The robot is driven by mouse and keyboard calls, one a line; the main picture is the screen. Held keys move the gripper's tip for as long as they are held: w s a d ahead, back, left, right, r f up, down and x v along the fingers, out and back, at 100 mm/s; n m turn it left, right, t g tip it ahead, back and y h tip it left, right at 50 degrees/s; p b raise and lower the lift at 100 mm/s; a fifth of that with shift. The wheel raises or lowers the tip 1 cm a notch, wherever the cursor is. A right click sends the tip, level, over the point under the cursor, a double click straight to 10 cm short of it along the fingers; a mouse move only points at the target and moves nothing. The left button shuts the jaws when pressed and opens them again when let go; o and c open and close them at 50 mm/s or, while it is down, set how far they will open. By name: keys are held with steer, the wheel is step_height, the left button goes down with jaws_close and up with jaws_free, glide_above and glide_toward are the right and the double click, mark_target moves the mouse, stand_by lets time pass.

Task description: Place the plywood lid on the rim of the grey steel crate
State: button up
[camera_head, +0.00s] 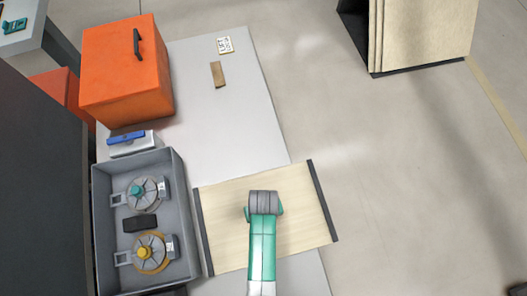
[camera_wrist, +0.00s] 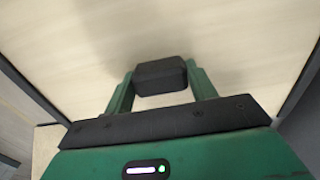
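The plywood lid (camera_head: 228,228) is a pale board with a dark strip along its left and right ends. In the head view it lies flat just right of the grey steel crate (camera_head: 181,178), its left strip close beside the crate's right wall. The crate is open on top and holds two round parts, one with a teal hub and one with a yellow hub. My gripper (camera_head: 264,208) is over the lid's middle. In the wrist view its green fingers (camera_wrist: 161,86) close on both sides of the lid's black grip block (camera_wrist: 160,72). The lid's underside is hidden.
The grey table (camera_head: 190,70) carries an orange box (camera_head: 125,80), a blue-handled item (camera_head: 127,138) behind the crate, a brown strip (camera_head: 217,75) and a small label card (camera_head: 225,45). The lid reaches past the table's right edge in the picture.

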steer(key=o, duration=0.4)
steer(key=shift+c, duration=0.2)
step_height(320, 180, up, 12)
steer(key=p, duration=0.1)
steer(key=shift+r+p, duration=0.2)
steer(key=shift+p, duration=0.2)
